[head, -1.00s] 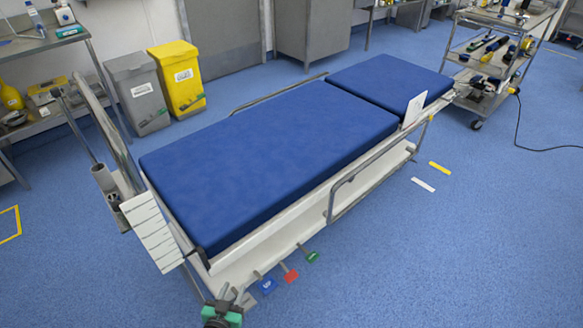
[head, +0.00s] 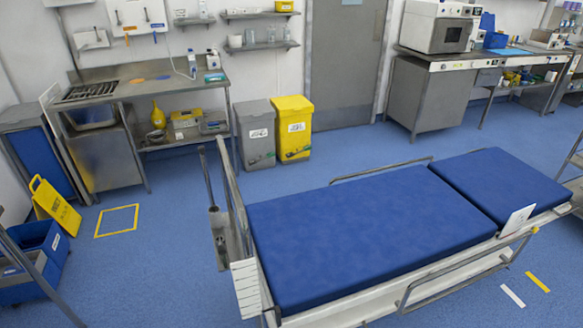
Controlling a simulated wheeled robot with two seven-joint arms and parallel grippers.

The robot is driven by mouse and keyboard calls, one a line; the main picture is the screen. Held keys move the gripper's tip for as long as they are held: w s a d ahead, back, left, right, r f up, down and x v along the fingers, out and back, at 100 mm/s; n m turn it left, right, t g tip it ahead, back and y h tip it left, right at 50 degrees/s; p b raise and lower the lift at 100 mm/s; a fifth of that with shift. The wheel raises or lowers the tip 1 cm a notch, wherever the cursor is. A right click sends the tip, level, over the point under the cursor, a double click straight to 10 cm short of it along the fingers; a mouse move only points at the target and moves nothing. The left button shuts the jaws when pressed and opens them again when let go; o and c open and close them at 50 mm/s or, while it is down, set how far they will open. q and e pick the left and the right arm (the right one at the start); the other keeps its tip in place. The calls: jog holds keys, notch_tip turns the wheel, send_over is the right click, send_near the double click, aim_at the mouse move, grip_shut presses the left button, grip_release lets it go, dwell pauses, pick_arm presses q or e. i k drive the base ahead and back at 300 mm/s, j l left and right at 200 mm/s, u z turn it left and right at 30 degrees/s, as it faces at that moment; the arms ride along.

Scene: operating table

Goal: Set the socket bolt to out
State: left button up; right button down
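The operating table (head: 345,232) has a blue padded top and stands in the lower right of the head view. At its left end is a grey upright socket (head: 219,236) with a thin pole (head: 207,182) rising from it. I cannot make out a bolt on this socket or tell its setting. A white ribbed panel (head: 246,288) hangs below the socket at the table's corner. The table's lower left part is cut off by the frame's bottom edge. Neither of my grippers is in view.
A yellow floor sign (head: 56,206) and a blue cart (head: 38,258) stand at the left. Grey (head: 256,132) and yellow bins (head: 293,128) stand behind the table. Blue floor (head: 150,270) is open left of the table, with a yellow taped square (head: 117,205).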

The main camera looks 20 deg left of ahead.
aim_at(221, 249)
jog(key=u, duration=1.1)
